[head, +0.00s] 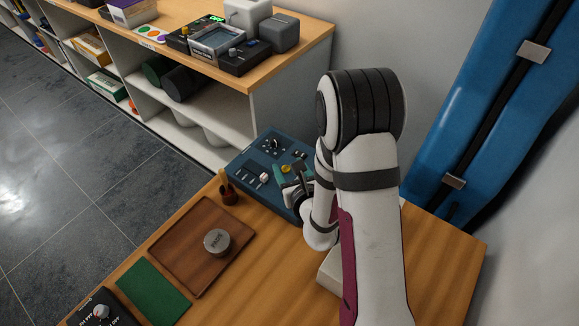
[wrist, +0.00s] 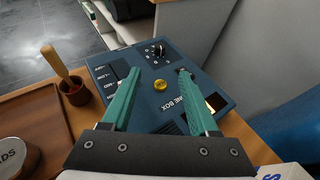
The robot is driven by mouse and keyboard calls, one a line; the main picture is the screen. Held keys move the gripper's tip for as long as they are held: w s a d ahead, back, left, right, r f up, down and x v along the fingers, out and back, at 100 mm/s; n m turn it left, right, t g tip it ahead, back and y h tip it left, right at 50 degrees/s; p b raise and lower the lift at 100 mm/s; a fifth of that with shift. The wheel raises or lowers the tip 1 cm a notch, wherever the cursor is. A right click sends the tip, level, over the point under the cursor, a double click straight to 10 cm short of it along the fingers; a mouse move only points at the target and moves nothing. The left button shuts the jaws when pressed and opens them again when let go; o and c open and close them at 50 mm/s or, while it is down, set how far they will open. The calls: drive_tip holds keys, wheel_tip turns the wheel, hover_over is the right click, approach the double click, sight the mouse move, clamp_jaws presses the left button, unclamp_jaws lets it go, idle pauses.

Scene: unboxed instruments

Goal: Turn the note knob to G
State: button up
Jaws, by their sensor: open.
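The blue tone box (head: 244,161) lies on the wooden table, left of my arm in the head view; it also fills the middle of the wrist view (wrist: 139,61). The note knob (wrist: 157,50) is a dark dial ringed by small white marks near the box's far edge; it also shows in the head view (head: 275,145). The letters and the knob's setting are too small to read. My gripper (wrist: 160,72) is open and empty above the box, its teal fingers spread apart. The knob appears beyond the fingertips, between them in the picture, and looks untouched.
A yellow button (wrist: 160,86) shows between the fingers. A brown pot with a wooden-handled tool (wrist: 75,88) stands left of the box. A wooden tray (head: 178,240) holds a round metal lid (head: 217,241). A green mat (head: 143,290) lies nearer. A wall rises right.

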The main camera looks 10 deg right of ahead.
sight(276, 141)
drive_tip(key=w, duration=0.1)
drive_tip(key=w+y, duration=0.1)
drive_tip(key=d+n+y, duration=0.1)
drive_tip(key=shift+w+d+r, duration=0.1)
drive_tip(key=shift+w+r, duration=0.25)
drive_tip(key=shift+w, duration=0.05)
drive_tip(key=shift+w+d+r+n+g+y, duration=0.15)
drive_tip(key=shift+d+n+y, duration=0.1)
drive_tip(key=shift+d+y, duration=0.15)
drive_tip(key=shift+w+d+f+n+g+y, duration=0.1)
drive_tip(key=shift+w+d+n+y, duration=0.1)
drive_tip(key=shift+d+y, duration=0.15)
drive_tip(key=shift+w+d+r+n+g+y, duration=0.15)
drive_tip(key=shift+d+n+y, duration=0.15)
drive_tip(key=shift+y, duration=0.15)
drive_tip(key=d, duration=0.1)
drive_tip(key=d+n+y, duration=0.1)
drive_tip(key=d+f+g, duration=0.1)
drive_tip(key=shift+s+d+n, duration=0.3)
drive_tip(key=shift+s+n, duration=0.05)
drive_tip(key=shift+s, duration=0.05)
drive_tip(key=shift+w+d+f+g+y, duration=0.1)
drive_tip(key=shift+f+g+y, duration=0.15)
drive_tip(key=shift+g+y, duration=0.05)
drive_tip(key=x, duration=1.5)
clamp_jaws()
